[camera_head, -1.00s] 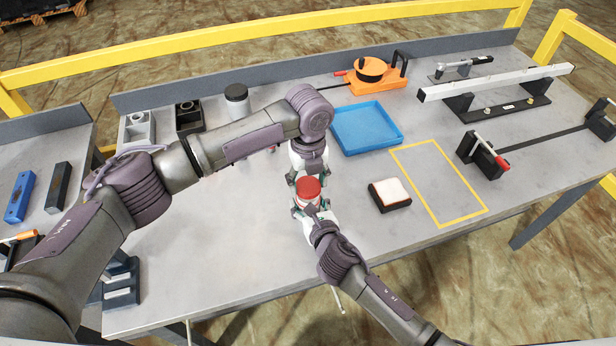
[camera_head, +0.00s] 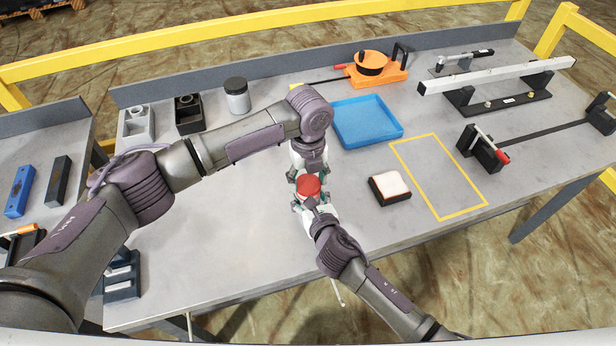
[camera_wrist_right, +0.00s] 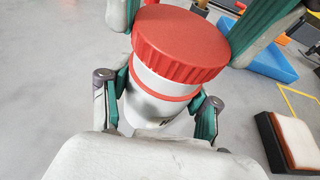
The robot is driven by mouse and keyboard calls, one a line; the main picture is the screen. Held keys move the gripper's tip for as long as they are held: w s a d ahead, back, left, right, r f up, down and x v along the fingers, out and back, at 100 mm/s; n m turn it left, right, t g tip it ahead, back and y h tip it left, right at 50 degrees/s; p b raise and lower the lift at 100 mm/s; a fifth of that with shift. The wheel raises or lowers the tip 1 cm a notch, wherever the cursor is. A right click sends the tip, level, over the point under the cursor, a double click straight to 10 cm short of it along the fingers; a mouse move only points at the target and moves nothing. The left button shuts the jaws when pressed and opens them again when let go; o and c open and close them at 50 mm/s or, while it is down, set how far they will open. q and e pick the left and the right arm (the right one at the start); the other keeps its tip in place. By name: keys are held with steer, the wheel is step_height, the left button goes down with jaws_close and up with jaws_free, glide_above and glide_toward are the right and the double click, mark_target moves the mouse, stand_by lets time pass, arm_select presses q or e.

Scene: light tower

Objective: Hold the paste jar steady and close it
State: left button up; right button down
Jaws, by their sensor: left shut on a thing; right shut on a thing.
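The paste jar (camera_wrist_right: 158,92) is a white jar with a red band below its broad red ribbed lid (camera_wrist_right: 182,42). In the head view the red lid (camera_head: 309,186) shows between my two grippers above the table. My right gripper (camera_head: 311,203) is shut on the jar body, with a finger on each side in the right wrist view. My left gripper (camera_head: 308,178) comes from the far side and is shut on the red lid. The lid sits over the jar's top; whether its thread is fully seated cannot be told. The jar's base is hidden.
A sponge-like block (camera_head: 390,188) lies right of the jar, beside a yellow taped rectangle (camera_head: 432,137). A blue tray (camera_head: 367,124) is behind it. A grey jar with a dark lid (camera_head: 237,98) stands at the back.

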arm_select(q)
steer(key=shift+f, duration=0.6)
stand_by(0.3)
steer(key=m, duration=1.3)
steer(key=o, duration=0.7)
steer(key=shift+r, duration=0.1)
